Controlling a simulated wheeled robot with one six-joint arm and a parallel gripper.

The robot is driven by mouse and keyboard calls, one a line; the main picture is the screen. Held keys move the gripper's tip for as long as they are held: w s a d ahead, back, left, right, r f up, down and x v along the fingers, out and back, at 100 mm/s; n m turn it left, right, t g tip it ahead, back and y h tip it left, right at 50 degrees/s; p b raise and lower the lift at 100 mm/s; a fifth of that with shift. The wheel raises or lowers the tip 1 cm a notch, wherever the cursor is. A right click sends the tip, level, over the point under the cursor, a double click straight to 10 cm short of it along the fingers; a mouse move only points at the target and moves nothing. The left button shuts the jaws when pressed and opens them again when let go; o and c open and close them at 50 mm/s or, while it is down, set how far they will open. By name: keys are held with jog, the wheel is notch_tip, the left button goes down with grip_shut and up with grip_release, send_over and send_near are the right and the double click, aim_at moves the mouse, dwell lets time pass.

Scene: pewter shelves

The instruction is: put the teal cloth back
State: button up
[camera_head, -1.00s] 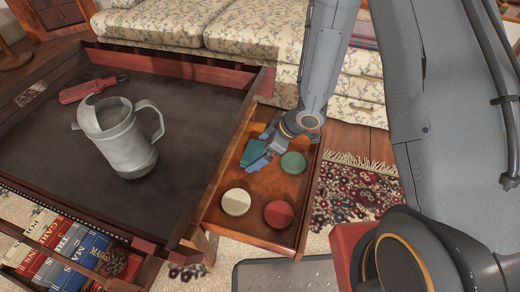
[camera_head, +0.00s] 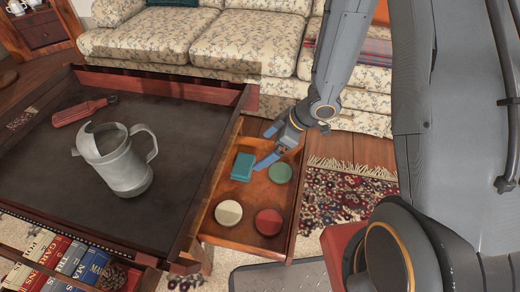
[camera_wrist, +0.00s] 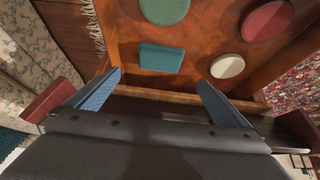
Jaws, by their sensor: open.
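The teal cloth (camera_head: 243,167), a small folded block, lies in the open wooden drawer (camera_head: 225,236), near its left side. It also shows in the wrist view (camera_wrist: 161,58), flat on the drawer floor. My gripper (camera_head: 266,147) is open and empty above the drawer's back part, apart from the cloth. In the wrist view its two blue fingers (camera_wrist: 160,95) are spread wide, with the cloth beyond the gap between them.
A green disc (camera_head: 280,173), a cream disc (camera_head: 228,213) and a red disc (camera_head: 268,222) share the drawer. A metal pitcher (camera_head: 121,165) and red-handled tool (camera_head: 85,110) are on the dark tray-like tabletop (camera_head: 60,180). Books (camera_head: 70,265) sit below left. A sofa (camera_head: 190,40) stands behind.

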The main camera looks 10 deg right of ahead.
notch_tip(320, 180, up, 12)
jog(key=a+m+t+h, duration=0.1)
jog(key=m+t+h, duration=0.1)
jog(key=m+h, duration=0.25)
jog(key=s+a+r+m+g, duration=0.1)
jog(key=s+a+r+g, duration=0.1)
jog(key=s, duration=0.8)
jog(key=s+a+r+m+g+h, duration=0.1)
jog(key=s+a+r+m+g, duration=0.1)
jog(key=s+a+r, duration=0.2)
jog(key=s+r, duration=0.3)
jog(key=s, duration=0.2)
jog(key=shift+s, duration=0.4)
jog(key=d+r+m+p, duration=0.3)
jog(key=d+r+p, duration=0.6)
jog(key=r+p, duration=0.2)
jog(key=d+r+m+p, duration=0.3)
jog(key=d+r+p, duration=0.6)
jog(key=r+p, duration=0.3)
jog(key=p, duration=0.3)
jog(key=shift+s+m+h, duration=0.35)
